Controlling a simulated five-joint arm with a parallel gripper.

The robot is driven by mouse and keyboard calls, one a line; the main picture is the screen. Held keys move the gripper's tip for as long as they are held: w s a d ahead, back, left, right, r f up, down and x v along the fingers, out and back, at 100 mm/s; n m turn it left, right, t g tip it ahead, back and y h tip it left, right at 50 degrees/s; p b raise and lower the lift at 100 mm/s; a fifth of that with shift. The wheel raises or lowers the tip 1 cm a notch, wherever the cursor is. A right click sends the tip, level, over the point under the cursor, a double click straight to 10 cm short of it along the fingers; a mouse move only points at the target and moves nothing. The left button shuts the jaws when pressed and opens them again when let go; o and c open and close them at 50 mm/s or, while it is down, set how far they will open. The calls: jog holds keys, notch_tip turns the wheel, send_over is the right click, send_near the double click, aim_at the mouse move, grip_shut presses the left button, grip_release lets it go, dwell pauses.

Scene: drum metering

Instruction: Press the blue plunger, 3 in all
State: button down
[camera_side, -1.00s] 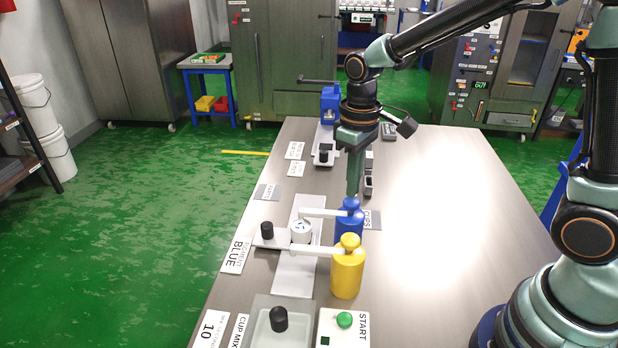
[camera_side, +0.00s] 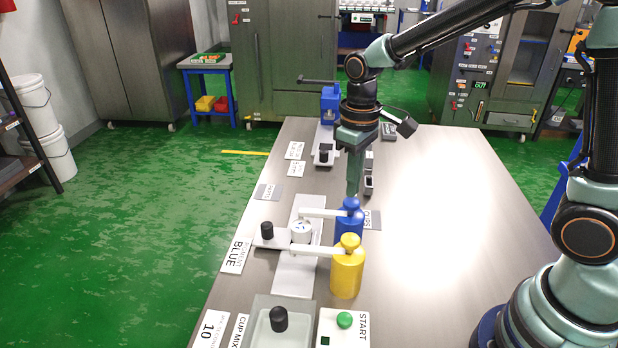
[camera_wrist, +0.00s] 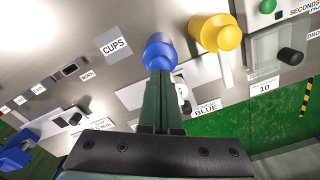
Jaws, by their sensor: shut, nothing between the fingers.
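The blue plunger (camera_side: 351,204) is the round top of a blue bottle (camera_side: 349,231) with a white spout reaching left. My gripper (camera_side: 353,193) points straight down, shut and empty, with its tips at the plunger's top. I cannot tell whether they touch it. In the wrist view the blue plunger (camera_wrist: 160,50) shows just beyond my shut fingertips (camera_wrist: 159,76), which hide part of the bottle. A white cup (camera_side: 301,232) stands below the spout ends.
A yellow bottle (camera_side: 347,274) with its own plunger stands close in front of the blue one. A mixer plate with a black knob (camera_side: 279,319) and a green START button (camera_side: 344,320) are nearer. The table's right side is clear.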

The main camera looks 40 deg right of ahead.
aim_at(351, 201)
jog(key=shift+f, duration=0.4)
jog(key=shift+f, duration=0.35)
jog(key=shift+f, duration=0.6)
dwell(0.3)
jog(key=shift+r, duration=3.55)
